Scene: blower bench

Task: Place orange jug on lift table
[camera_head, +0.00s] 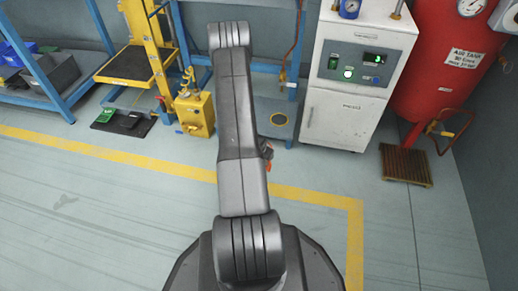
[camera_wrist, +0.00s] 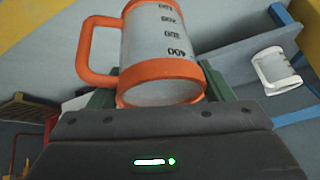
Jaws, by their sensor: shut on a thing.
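The orange jug (camera_wrist: 163,50), a clear measuring jug with orange rims and handle and dark numbers, is between the green fingers of my gripper (camera_wrist: 160,90) in the wrist view. My gripper is shut on it, and the handle sticks out to the left. In the head view my arm hides most of the gripper; only a small orange bit of the jug (camera_head: 268,168) shows beside the arm. The lift table (camera_head: 125,66), a yellow frame with a dark platform, stands at upper left in the head view, apart from the jug. Its platform looks bare.
A blue shelf (camera_head: 35,95) with bins is far left. A white cabinet (camera_head: 345,100) and red tank (camera_head: 440,60) stand right. The foreground floor is clear.

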